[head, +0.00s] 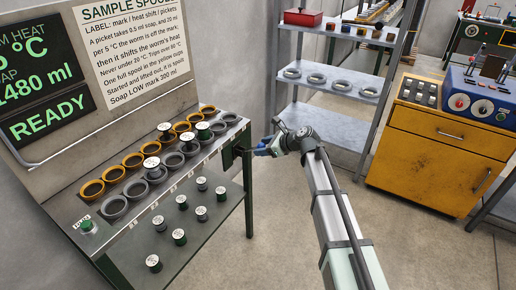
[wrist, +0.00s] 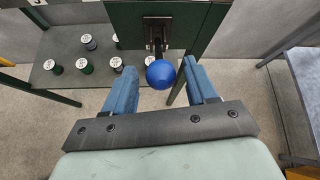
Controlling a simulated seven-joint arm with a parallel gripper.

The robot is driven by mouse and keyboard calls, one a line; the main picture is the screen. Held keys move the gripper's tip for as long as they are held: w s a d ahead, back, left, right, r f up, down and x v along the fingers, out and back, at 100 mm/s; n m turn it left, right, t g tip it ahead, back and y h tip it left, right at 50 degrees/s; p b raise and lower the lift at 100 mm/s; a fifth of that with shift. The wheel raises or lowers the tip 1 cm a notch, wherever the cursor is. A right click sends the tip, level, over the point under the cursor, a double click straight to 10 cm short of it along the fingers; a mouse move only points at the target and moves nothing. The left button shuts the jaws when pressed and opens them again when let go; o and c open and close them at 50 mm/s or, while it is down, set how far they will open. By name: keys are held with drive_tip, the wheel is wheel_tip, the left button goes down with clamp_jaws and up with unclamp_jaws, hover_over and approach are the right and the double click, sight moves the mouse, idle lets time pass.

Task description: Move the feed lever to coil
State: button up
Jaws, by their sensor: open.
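The feed lever (wrist: 158,45) is a dark shaft with a round blue knob (wrist: 161,75), standing out from a dark green panel (wrist: 120,25) in the wrist view. My gripper (wrist: 160,72) has two blue fingers spread apart, one on each side of the knob. The knob sits between the fingertips, with a gap visible on both sides. In the head view my gripper (head: 263,149) is at the right end of the green bench, and its fingers largely hide the knob. No coil marking can be read, so the lever's setting cannot be told.
The bench top (head: 125,217) holds yellow and grey cups, some with spools; more spools stand on its lower shelf (head: 215,222). A green button (head: 88,226) is at the front left corner. A grey rack (head: 340,115) and yellow cabinet (head: 440,140) stand right. Floor between is clear.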

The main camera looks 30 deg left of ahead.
drive_tip(key=v, duration=0.9)
drive_tip(key=shift+d+r, duration=0.2)
drive_tip(key=shift+d, duration=0.1)
